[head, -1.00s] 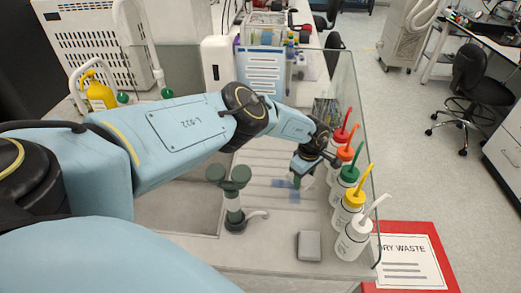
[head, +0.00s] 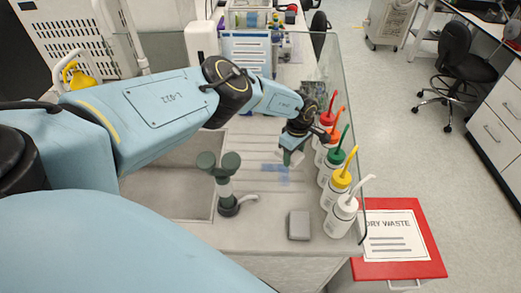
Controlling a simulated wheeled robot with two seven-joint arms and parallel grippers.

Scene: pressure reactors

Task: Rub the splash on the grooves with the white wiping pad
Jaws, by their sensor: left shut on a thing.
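The splash (head: 277,173) is a blue smear on the pale grooves (head: 258,146) of the draining board beside the sink. My left gripper (head: 291,153) is over the grooves, just behind and to the right of the splash. It is shut on the white wiping pad (head: 297,159), which shows only as a small pale patch under the jaws. I cannot tell whether the pad touches the board. My right gripper is not in view.
Several wash bottles with coloured caps (head: 341,190) stand in a row right of the gripper, along a glass panel (head: 352,140). A grey block (head: 299,225) lies in front. A dark green tap (head: 227,190) stands left, by the sink (head: 175,190).

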